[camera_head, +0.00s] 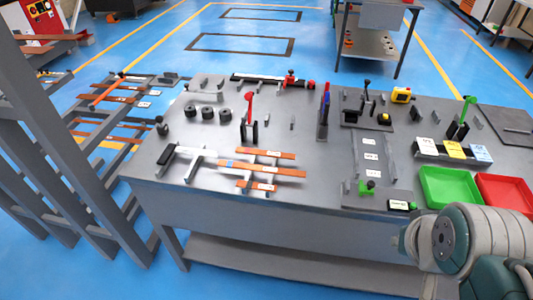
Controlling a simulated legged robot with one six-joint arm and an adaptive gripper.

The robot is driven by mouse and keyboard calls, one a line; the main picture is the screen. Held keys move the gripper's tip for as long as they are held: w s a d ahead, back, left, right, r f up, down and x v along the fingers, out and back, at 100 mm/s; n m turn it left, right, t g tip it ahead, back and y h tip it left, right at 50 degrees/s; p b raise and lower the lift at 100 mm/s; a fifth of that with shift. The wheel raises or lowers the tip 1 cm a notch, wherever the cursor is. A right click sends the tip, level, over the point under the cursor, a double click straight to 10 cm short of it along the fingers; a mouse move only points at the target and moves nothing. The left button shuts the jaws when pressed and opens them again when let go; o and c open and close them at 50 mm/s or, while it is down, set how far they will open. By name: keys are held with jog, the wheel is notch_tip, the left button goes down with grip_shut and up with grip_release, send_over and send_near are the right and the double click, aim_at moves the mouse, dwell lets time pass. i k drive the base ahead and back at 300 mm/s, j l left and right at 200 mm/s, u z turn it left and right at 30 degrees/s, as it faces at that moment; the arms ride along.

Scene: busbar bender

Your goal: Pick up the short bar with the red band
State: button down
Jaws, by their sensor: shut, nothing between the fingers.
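Several copper bars lie on the stand at the left front of the grey workbench (340,210). A shorter bar (246,183) lies nearest the front edge, with a pale label and a small reddish mark near its right end; the mark is too small to be sure it is a red band. A longer bar (290,172) with a bluish mark lies behind it. Another short bar (286,155) lies farthest back. My arm shows at the lower right, apart from the bars. My gripper is not in view.
A green tray (448,187) and a red tray (505,194) stand at the right front, close to my arm. Levers and clamps rise from the bench, including a red-handled lever (249,108). A rack (100,205) with more copper bars stands at the left.

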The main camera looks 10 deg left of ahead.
aim_at(249, 151)
jog(key=i+j, duration=0.15)
jog(key=j, duration=0.15)
jog(key=i+j, duration=0.15)
jog(key=j, duration=0.2)
jog(key=i+j, duration=0.15)
jog(key=j, duration=0.15)
jog(key=i+j, duration=0.1)
jog(key=j, duration=0.25)
jog(key=u, duration=0.05)
